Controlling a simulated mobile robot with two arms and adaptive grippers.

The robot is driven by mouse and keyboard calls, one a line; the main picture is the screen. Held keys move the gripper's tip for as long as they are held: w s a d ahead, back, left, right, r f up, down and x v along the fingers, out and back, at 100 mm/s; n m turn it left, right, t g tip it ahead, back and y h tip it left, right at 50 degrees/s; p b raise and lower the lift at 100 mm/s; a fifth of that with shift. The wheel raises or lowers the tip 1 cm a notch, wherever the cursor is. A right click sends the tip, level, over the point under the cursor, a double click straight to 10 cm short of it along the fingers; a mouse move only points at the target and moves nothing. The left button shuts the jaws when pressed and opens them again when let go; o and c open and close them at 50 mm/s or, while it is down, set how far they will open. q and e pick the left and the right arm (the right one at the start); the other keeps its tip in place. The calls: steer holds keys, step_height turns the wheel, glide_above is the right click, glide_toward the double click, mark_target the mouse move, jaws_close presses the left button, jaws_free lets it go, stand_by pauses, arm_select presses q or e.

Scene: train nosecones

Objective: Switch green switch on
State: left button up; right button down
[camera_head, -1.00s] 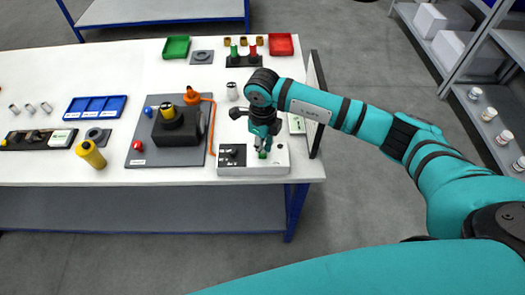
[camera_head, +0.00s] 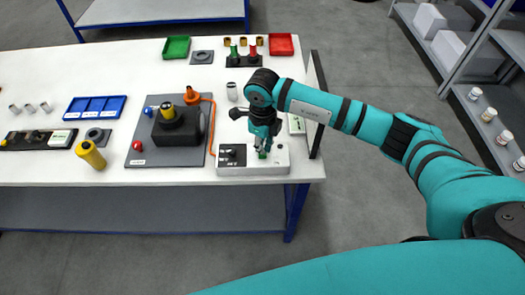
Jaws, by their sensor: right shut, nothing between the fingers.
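The green switch (camera_head: 262,155) is a small green piece on the white switch box (camera_head: 252,170) at the table's front right corner. My right gripper (camera_head: 262,148) is shut and empty, pointing down at the green switch. Its fingertips are at or just above the switch and partly cover it; I cannot tell whether they touch. The box also has a black panel (camera_head: 232,155) with small dark switches on its left part. The switch's position is too small to read. My left gripper is not in view.
A grey board (camera_head: 150,165) with a black block and an orange cable lies left of the box. A dark upright panel (camera_head: 316,110) stands at the table's right edge.

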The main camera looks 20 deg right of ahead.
steer(key=shift+s+f+b, duration=0.1)
steer(key=shift+f+b, duration=1.05)
steer(key=shift+f, duration=0.15)
stand_by(0.4)
steer(key=shift+r, duration=0.15)
steer(key=shift+r+p, duration=0.7)
steer(key=shift+r, duration=0.2)
steer(key=shift+r+p, duration=1.25)
steer(key=shift+r, duration=1.25)
